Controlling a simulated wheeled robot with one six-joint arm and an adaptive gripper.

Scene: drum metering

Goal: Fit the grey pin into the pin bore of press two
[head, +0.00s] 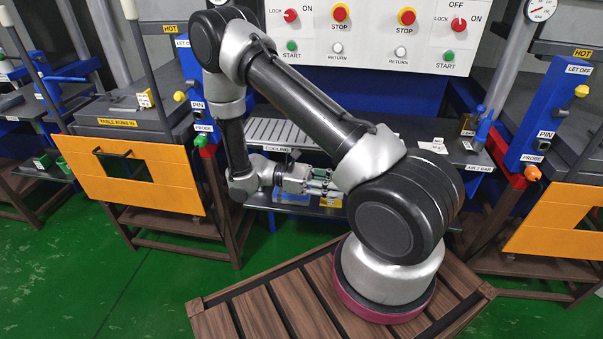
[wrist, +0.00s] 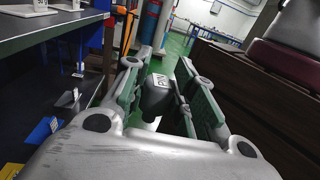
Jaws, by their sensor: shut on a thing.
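My gripper (head: 326,184) is low in front of the central bench, its fingers pointing right in the head view. In the wrist view my gripper (wrist: 164,72) is shut on the grey pin (wrist: 156,97), a dark grey cylinder with a white label, between the green-padded fingers. The pin cannot be made out in the head view. A left press (head: 140,165) and a right press (head: 555,205), both with orange fronts, carry blue blocks with PIN labels (head: 197,105) (head: 545,134). No press number is readable, and the bore openings cannot be made out.
The bench with the COOLING label (head: 276,150) and a slatted rack (head: 285,132) stands behind my arm. A control panel (head: 370,35) with red and green buttons is above it. The wrist view shows a grey bin (wrist: 72,103) at left. Green floor (head: 70,280) is clear at left.

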